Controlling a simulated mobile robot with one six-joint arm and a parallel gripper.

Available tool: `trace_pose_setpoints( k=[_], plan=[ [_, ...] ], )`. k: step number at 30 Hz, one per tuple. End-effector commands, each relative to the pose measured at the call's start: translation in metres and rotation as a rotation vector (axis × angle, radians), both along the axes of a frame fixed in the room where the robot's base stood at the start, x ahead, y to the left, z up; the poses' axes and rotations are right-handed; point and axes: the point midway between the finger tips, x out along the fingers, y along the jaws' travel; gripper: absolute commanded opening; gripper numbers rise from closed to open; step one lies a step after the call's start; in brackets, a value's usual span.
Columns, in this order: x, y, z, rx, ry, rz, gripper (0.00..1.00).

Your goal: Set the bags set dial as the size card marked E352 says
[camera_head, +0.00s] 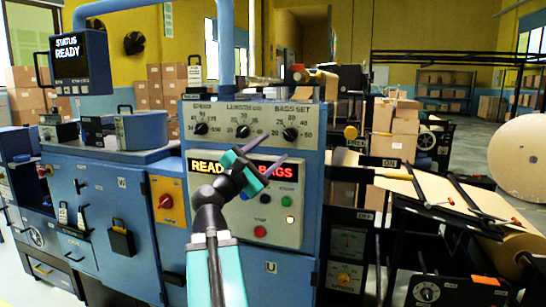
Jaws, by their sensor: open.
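The bags set dial (290,133) is a black knob on the right of the grey dial panel, under the label BAGS SET. A scale of small numbers surrounds it, and its pointer is too small to read. My gripper (276,148) is open and empty, its two purple fingers pointing up and right, just below and left of the dial in the picture. I cannot tell how far it is from the panel. No card can be read as E352. Small white cards hang on the machine, one above the panel (194,72) and one on the left cabinet (63,214).
The speed dial (201,128) and length dial (242,131) sit left on the same panel. Below are a lit READY/BAGS display, partly hidden by my gripper, and coloured buttons (260,231). A red knob (167,201) is at left. Paper rollers stand at right.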

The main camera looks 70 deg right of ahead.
Motion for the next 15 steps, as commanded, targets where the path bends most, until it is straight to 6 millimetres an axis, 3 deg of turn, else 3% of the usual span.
trace_pose_setpoints(
  k=[15],
  plan=[
    [0.007, 0.028, -0.012, 0.0, -0.001, 0.002, 0.54]
  ],
)
